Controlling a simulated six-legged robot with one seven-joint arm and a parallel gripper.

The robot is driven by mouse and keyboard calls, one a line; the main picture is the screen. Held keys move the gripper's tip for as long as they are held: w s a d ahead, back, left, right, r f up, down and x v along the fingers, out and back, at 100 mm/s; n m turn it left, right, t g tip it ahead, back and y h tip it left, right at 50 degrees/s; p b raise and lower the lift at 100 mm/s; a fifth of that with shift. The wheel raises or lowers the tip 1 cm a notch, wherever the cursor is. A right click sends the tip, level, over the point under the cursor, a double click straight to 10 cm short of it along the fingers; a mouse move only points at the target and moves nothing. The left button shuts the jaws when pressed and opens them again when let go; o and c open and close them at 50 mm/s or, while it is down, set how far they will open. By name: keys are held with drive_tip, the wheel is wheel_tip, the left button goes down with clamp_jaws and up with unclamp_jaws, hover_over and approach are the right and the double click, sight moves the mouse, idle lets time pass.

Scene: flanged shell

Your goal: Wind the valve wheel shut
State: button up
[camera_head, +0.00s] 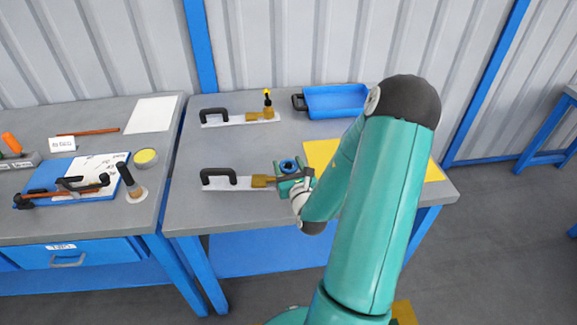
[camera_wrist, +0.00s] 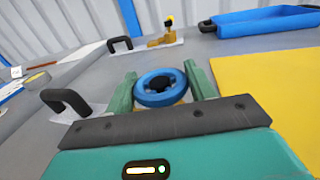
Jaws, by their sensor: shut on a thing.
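The blue valve wheel (camera_wrist: 160,87) lies between the two green fingers of my gripper (camera_wrist: 160,85) in the wrist view. The fingers sit on opposite sides of its rim and are shut on it. In the head view the small blue wheel (camera_head: 288,165) shows on top of my gripper (camera_head: 290,178). The wheel belongs to a brass valve (camera_head: 262,181) on a pale plate with a black handle (camera_head: 219,178). The valve body under the wheel is mostly hidden by my gripper.
A second plate with a black handle (camera_head: 214,115) and a brass valve with a yellow-and-black top (camera_head: 267,100) stands behind. A blue tray (camera_head: 336,101) is at the back right. A yellow sheet (camera_head: 322,151) lies right of the wheel. A cluttered second bench (camera_head: 95,225) stands left.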

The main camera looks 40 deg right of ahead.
drive_tip(key=o, duration=1)
drive_tip(key=shift+s, duration=0.15)
